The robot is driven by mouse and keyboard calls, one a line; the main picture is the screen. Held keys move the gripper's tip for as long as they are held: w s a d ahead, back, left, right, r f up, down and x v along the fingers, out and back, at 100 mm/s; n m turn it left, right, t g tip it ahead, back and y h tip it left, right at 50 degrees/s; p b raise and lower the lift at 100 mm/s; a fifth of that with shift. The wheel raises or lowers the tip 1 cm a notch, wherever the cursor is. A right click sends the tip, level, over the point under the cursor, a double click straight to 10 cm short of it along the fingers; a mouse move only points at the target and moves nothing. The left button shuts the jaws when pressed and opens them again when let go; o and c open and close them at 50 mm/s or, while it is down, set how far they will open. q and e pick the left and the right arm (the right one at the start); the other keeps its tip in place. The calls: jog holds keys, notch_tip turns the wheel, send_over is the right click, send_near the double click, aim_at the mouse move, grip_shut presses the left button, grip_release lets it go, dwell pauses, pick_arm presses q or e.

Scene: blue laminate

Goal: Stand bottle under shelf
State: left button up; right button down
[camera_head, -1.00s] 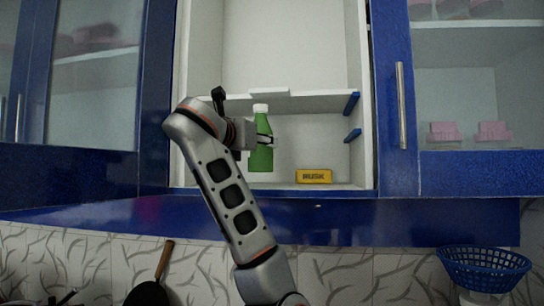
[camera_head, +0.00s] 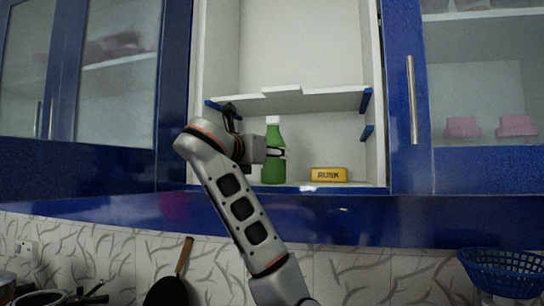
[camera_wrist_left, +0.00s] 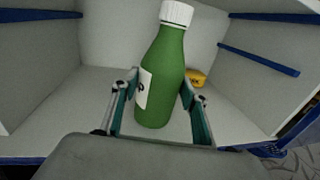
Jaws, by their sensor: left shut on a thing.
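A green bottle (camera_head: 273,168) with a white cap stands upright in the lower compartment of the open middle cabinet, below the white shelf (camera_head: 318,101). My left gripper (camera_head: 276,153) is shut on its middle. In the left wrist view the bottle (camera_wrist_left: 164,75) is between the two fingers (camera_wrist_left: 160,112), its white label facing left. The bottle's base appears at or very near the cabinet floor; I cannot tell if it touches. My right gripper is not in view.
A yellow box (camera_head: 329,174) lies on the cabinet floor right of the bottle; it also shows in the left wrist view (camera_wrist_left: 197,77). Blue brackets (camera_head: 366,100) are on the right wall. A blue basket (camera_head: 503,272) and a pan (camera_head: 168,291) are below. Floor between bottle and box is free.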

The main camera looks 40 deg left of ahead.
pick_arm(q)
jog(key=shift+f, duration=0.1)
jog(key=o, duration=1.6)
jog(key=shift+s+r, duration=0.1)
jog(key=shift+r, duration=0.1)
jog(key=b+v, duration=0.1)
jog(key=v, duration=1)
jog(key=shift+s+d, duration=0.25)
jog(key=shift+s, duration=0.1)
